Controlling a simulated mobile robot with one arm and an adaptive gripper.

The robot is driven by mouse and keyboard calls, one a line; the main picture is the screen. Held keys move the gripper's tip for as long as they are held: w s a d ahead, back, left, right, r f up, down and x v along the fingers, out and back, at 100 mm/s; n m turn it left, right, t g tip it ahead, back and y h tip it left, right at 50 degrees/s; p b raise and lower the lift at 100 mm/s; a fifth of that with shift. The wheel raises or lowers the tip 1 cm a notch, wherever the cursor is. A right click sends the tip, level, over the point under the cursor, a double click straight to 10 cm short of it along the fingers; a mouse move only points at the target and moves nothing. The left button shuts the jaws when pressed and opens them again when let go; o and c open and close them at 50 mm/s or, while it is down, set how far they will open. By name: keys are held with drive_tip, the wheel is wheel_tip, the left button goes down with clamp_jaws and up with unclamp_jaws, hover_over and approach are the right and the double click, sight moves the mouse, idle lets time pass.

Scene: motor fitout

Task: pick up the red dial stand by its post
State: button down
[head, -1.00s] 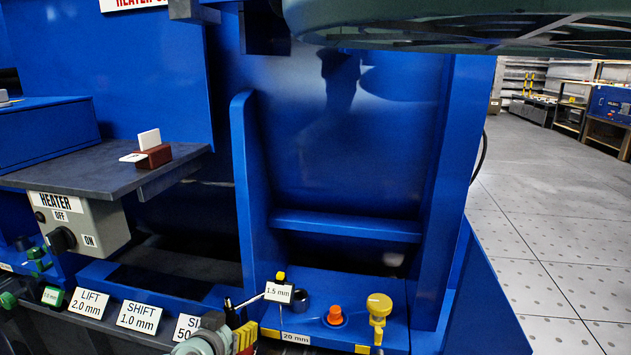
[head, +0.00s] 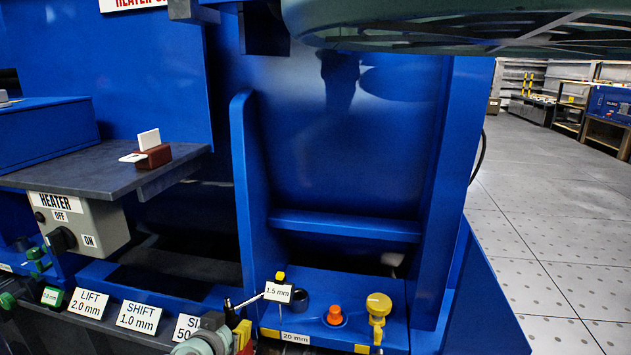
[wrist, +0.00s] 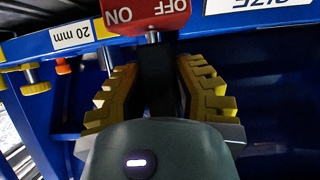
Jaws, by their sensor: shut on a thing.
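The red dial stand's base (wrist: 145,15) is a red block marked ON and OFF at the top of the wrist view, where its lettering reads upside down. A dark post (wrist: 156,75) runs from it between the yellow ribbed fingers of my gripper (wrist: 157,90). The fingers are shut on this post. In the head view my gripper (head: 243,335) shows only in part at the bottom edge, beside a dark piece.
A blue fixture holds an orange knob (head: 335,315), a yellow knob (head: 378,308) and a 1.5 mm label (head: 278,292), close to my gripper's right. A grey shelf (head: 90,165) and heater switch box (head: 75,220) stand left. Open floor (head: 560,260) lies at right.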

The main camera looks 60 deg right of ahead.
drive_tip(key=shift+r, duration=0.1)
drive_tip(key=shift+r+p, duration=0.7)
drive_tip(key=shift+r, duration=0.3)
drive_tip(key=s+a+b, duration=0.3)
drive_tip(key=a, duration=0.4)
drive_tip(key=shift+a, duration=0.2)
idle(0.8)
drive_tip(key=a+r+p, duration=0.1)
drive_tip(key=a+r, duration=0.1)
drive_tip(key=s+a+r, duration=0.1)
drive_tip(key=r, duration=0.1)
drive_tip(key=shift+s+a+p, duration=0.2)
drive_tip(key=shift+a+p, duration=0.15)
idle(0.4)
